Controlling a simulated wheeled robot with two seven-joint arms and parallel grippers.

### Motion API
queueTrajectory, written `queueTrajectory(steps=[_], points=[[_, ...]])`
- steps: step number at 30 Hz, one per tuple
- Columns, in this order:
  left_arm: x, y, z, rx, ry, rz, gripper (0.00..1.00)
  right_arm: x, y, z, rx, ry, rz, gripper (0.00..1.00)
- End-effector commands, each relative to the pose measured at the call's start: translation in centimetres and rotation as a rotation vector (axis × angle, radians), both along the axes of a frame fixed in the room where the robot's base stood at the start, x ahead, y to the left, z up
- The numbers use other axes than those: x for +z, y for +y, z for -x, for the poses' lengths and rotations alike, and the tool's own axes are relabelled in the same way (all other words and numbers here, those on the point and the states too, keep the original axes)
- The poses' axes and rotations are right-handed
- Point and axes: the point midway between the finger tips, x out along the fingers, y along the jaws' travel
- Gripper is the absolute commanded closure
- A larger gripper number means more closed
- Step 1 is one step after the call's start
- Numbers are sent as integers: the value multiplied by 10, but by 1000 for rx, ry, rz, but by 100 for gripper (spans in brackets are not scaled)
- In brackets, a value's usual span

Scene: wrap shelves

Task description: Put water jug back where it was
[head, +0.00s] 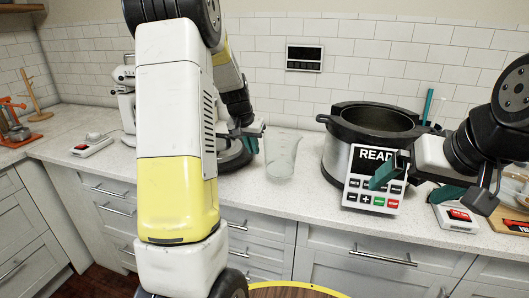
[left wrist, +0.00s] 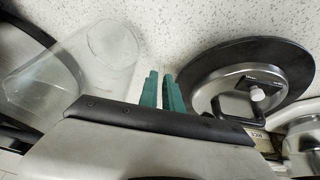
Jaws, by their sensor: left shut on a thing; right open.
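The water jug (head: 282,155) is a clear, see-through vessel. In the left wrist view, the teal fingers (left wrist: 161,92) are close together beside the jug (left wrist: 85,60); the gripped part is hard to make out. I cannot tell whether the jug's base touches the counter. My right gripper (head: 412,178) is open and empty in front of the cooker's panel.
The cooker (head: 345,155), dark-rimmed and open-topped, stands just right of the jug. A round dark-rimmed lid (head: 231,160) lies left of it, partly behind my left arm; it also shows in the left wrist view (left wrist: 290,60). Counter behind the jug looks clear.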

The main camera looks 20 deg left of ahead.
Motion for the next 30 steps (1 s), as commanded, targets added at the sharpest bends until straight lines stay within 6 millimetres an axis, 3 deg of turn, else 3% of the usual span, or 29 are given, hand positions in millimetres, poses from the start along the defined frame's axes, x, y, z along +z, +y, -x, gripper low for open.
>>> queueTrajectory(steps=[5, 12, 23, 24, 27, 30], points=[[-2, 9, -8, 2, 1, 1, 100, 0, 0, 0, 0, 0, 0, 0], [-34, 7, -6, 0, 1, 1, 100, 0, 0, 0, 0, 0, 0, 0], [-38, 7, -6, 1, 0, 0, 100, 0, 0, 0, 0, 0, 0, 0], [-39, 7, -6, 0, 1, 0, 89, 0, 0, 0, 0, 0, 0, 0], [-39, 7, -6, 0, 1, 0, 70, 0, 0, 0, 0, 0, 0, 0], [-39, 7, -6, 0, 0, 0, 69, 0, 0, 0, 0, 0, 0, 0]])
